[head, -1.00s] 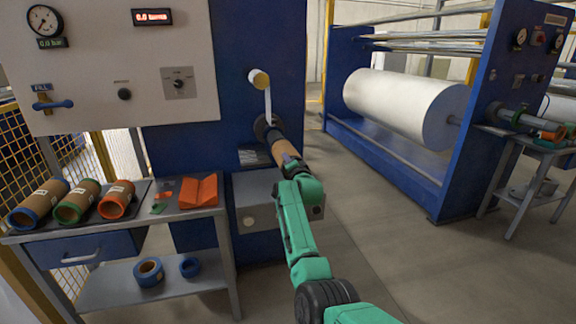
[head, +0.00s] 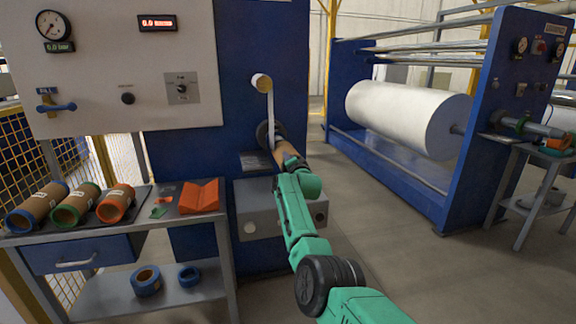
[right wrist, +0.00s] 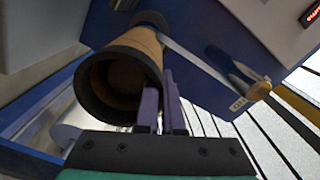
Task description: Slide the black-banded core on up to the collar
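The black-banded core (head: 284,151) is a brown tube in front of the blue machine face, in line with the dark round collar (head: 266,131). In the right wrist view its open near end has a black rim (right wrist: 88,92). The far end runs back to a dark round part. I cannot tell how much gap is left at the collar. My right gripper (right wrist: 161,100) is at the near end; its two fingers are close together at the right side of the rim, apparently pinching the tube wall. The inside of the core is dark. My left gripper is not in view.
A white strip hangs from a small yellow-ended roll (head: 261,82) down past the core. A grey box (head: 255,215) sits below. A bench (head: 120,232) at left holds blue, green and orange-ended cores. A large white roll (head: 410,115) stands at right.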

